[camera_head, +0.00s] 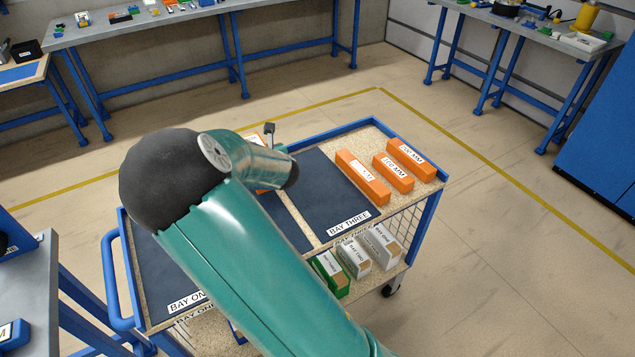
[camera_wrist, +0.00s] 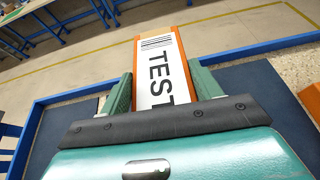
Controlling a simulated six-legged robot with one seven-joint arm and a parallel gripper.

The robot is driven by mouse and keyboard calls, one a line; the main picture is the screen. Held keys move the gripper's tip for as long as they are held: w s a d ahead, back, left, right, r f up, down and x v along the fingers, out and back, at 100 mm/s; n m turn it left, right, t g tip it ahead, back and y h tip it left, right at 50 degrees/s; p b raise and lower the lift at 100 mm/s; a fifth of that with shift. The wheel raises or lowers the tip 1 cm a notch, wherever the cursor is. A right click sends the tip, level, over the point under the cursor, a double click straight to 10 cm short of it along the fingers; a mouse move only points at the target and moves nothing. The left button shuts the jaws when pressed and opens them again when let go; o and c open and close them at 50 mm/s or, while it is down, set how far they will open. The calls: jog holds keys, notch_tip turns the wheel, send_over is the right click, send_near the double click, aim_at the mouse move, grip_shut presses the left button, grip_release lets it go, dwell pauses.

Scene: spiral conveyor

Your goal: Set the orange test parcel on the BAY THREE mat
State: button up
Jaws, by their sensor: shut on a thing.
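The orange test parcel (camera_wrist: 163,70) has a white label reading TEST and a barcode. My gripper (camera_wrist: 160,88) is shut on it, with a green finger on each side. In the head view my arm hides most of the gripper, and only part of the parcel (camera_head: 254,142) shows past it. The BAY THREE mat (camera_head: 328,187) is a dark panel on the cart top, with its white name label at the front edge. The parcel is near the mat's far left side in the head view; its height above the cart is unclear.
Three orange parcels (camera_head: 363,178) lie on the cart top right of the mat. The BAY ONE mat (camera_head: 153,275) is at the left, and my arm covers the middle. A blue rail (camera_head: 345,133) edges the cart. Small boxes (camera_head: 352,257) stand on the lower shelf.

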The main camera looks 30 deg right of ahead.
jog(key=s+d+r, duration=0.3)
jog(key=s+d, duration=0.5)
jog(key=s, duration=0.3)
jog(key=s+d+v, duration=0.1)
jog(key=d+v, duration=0.2)
jog(key=v, duration=1.4)
jog(key=w+d+f, duration=0.8)
jog(key=w+f, duration=0.4)
jog(key=f, duration=0.1)
jog(key=shift+w+f+n+y, duration=0.2)
jog(key=shift+f+n+y, duration=0.1)
jog(key=o, duration=0.8)
jog(key=shift+f, duration=0.1)
jog(key=shift+o, duration=0.2)
